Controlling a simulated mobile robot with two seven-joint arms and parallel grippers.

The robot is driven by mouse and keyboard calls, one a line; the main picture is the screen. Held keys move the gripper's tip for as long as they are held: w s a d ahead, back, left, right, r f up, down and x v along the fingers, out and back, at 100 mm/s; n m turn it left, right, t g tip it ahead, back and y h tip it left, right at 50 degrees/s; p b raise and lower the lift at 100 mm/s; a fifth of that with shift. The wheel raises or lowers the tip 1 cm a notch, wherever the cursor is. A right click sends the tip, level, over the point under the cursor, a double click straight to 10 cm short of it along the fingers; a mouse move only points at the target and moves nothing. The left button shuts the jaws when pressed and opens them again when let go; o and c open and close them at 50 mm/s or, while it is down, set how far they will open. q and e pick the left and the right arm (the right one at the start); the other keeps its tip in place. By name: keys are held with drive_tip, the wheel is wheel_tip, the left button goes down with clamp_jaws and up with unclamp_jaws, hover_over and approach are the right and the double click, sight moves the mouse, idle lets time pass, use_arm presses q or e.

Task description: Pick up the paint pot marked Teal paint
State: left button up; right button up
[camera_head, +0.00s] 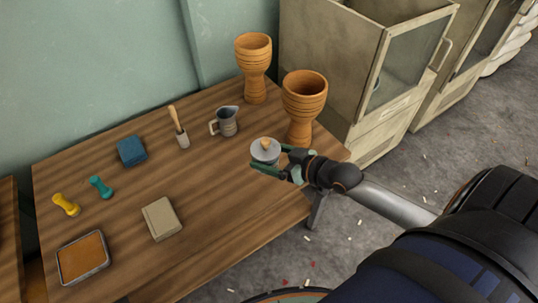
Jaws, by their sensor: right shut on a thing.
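A small round grey pot (264,149) with a pale top and a tan patch on it is near the right edge of the wooden table. It looks like a paint pot, but no marking on it can be read from here. My right gripper (269,160) reaches in from the right and is shut on this pot, with a finger on either side. Whether the pot's base touches the table cannot be told. My left gripper is not in view.
Two goblet drums (302,103) (254,67) stand close behind my right gripper. A metal jug (226,122), a brush (179,128), a blue block (131,151), a beige box (161,218), yellow and teal pieces and an orange tray (104,269) are on the table (215,200).

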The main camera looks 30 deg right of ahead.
sight(269, 142)
wheel_tip(269, 142, up, 9)
drive_tip(key=p, duration=0.8)
drive_tip(key=shift+f, duration=0.2)
drive_tip(key=shift+r, duration=1.3)
drive_tip(key=shift+r, duration=0.1)
